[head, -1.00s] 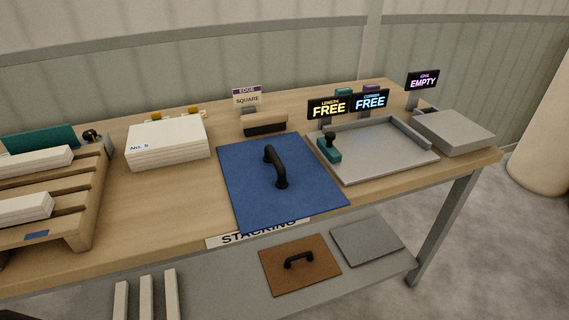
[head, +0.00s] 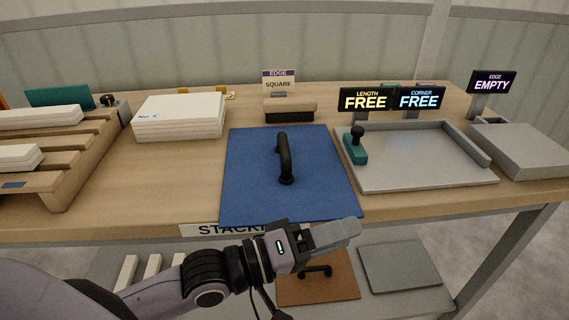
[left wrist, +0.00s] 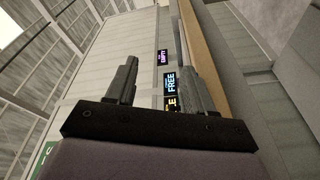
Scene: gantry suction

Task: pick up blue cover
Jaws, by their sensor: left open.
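The blue cover (head: 250,185) is a flat square panel lying on the table's front middle. Its black arched handle (head: 284,160) stands up from its centre. My left gripper (head: 345,234) is in front of the table's front edge, below and to the right of the cover's near edge, pointing right, and touches nothing. In the left wrist view my left gripper's two fingers (left wrist: 155,85) are spread apart with nothing between them. The cover does not show in that view. My right gripper is not in view.
A grey tray (head: 425,180) with a teal-based stamp (head: 356,148) sits right of the cover. A white stack (head: 180,118) and a wooden pallet (head: 70,178) are on the left. A brown panel with a handle (head: 335,288) lies on the lower shelf.

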